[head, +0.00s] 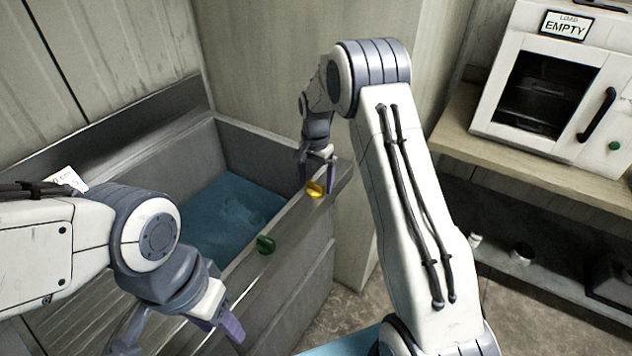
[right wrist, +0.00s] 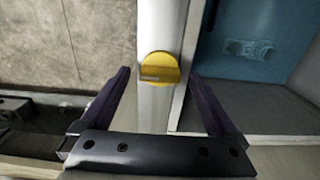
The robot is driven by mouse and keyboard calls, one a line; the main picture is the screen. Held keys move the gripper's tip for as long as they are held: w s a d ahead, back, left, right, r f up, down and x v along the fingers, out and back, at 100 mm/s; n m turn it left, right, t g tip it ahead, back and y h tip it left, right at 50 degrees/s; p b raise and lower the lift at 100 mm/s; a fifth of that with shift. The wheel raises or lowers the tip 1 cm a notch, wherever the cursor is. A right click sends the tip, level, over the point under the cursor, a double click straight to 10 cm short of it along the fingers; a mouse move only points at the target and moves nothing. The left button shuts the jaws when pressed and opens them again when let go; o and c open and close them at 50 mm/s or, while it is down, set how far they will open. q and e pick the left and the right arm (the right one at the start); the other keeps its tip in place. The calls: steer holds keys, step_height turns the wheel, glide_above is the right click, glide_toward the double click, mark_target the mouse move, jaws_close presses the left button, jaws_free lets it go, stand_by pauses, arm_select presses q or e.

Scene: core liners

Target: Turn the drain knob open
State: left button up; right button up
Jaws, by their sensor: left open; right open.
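A yellow knob (head: 315,189) sits on the front rim of the grey sink (head: 262,140), near its far right corner. A green knob (head: 265,244) sits on the same rim, nearer to me. I see no label telling which is the drain knob. My right gripper (head: 317,184) is open over the yellow knob, with one finger on each side. In the right wrist view the yellow knob (right wrist: 159,69) lies between the spread fingertips (right wrist: 158,76), apart from both. My left gripper (head: 178,335) is open and empty at the lower left, over the sink's near part.
The sink basin has a blue area (head: 215,225), maybe water. A white card (head: 68,179) stands at the back left. A white cabinet marked "LOAD EMPTY" (head: 552,85) stands on a wooden shelf (head: 480,145) at right. Open floor (head: 345,310) lies before the sink.

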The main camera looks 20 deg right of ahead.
steer(key=shift+f, duration=0.85)
steer(key=c, duration=1.4)
